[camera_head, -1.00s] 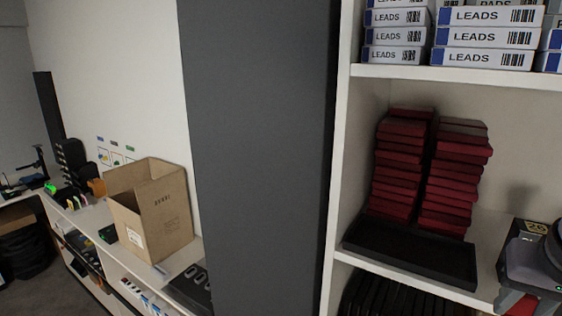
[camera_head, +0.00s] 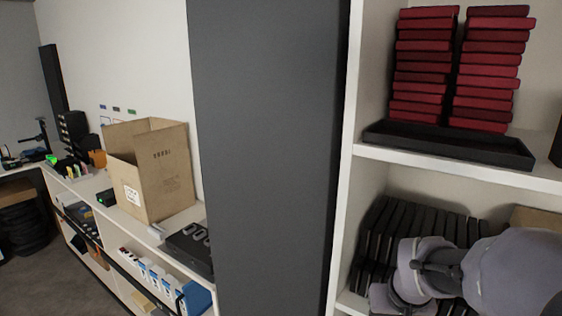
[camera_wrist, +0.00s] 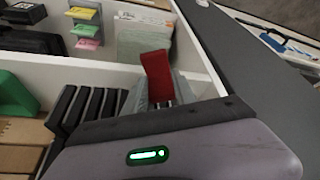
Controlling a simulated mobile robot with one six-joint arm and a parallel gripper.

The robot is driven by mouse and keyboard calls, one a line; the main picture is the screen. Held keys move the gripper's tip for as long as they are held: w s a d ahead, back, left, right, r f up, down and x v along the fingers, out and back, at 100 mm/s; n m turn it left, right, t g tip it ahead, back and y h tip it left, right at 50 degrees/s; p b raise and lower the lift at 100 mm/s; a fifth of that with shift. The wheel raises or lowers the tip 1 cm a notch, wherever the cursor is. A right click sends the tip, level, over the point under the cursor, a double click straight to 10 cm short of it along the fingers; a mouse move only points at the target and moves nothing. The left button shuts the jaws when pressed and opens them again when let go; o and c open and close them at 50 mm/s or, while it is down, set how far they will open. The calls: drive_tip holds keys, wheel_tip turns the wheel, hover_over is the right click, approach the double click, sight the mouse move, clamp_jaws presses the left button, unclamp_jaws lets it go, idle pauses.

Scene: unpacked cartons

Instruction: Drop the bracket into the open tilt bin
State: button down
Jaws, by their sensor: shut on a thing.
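A red piece (camera_wrist: 156,75), which I take to be the bracket, stands up between the grey fingers of my gripper (camera_wrist: 160,98) in the wrist view. The fingers are shut on its lower end, which they partly hide. In the head view my arm shows at the lower right, in front of a shelf; I cannot make out the fingers or the held piece there. A stack of black bins (camera_head: 74,130) stands on the far left bench; I cannot tell whether one is the open tilt bin.
An open carton (camera_head: 165,180) stands on the bench. A dark grey upright panel (camera_head: 262,160) separates it from the right shelves. Black upright items (camera_head: 400,235) fill the shelf below. A green block (camera_wrist: 12,98) lies left of my gripper.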

drive_tip(key=a+f+n+b, duration=0.1)
drive_tip(key=a+f+b, duration=0.3)
drive_tip(key=f, duration=0.4)
drive_tip(key=w+a+f+b, duration=0.1)
drive_tip(key=a+f+b, duration=0.2)
drive_tip(key=f, duration=0.6)
drive_tip(key=shift+w+a+f+n+y+b, duration=0.2)
drive_tip(key=shift+a+n+y+b, duration=0.2)
drive_tip(key=shift+a, duration=0.5)
